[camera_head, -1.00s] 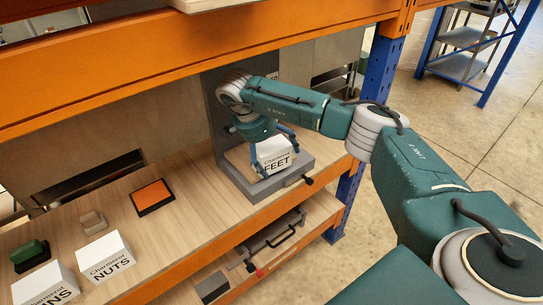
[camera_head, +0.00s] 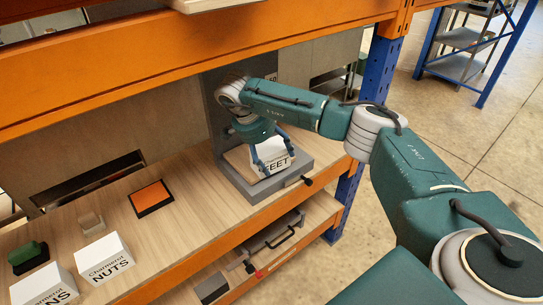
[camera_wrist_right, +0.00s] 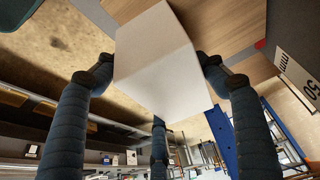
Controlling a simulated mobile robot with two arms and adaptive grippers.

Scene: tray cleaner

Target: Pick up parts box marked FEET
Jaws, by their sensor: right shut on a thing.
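In the right wrist view the white box (camera_wrist_right: 165,65) sits between the dark fingers of my right gripper (camera_wrist_right: 158,85), tilted in the picture. Whether the box touches the base under it cannot be told. My left gripper is not in view.
The grey fixture (camera_head: 238,185) has a back plate close behind my gripper and a black knob in front. An orange beam (camera_head: 150,65) runs overhead.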

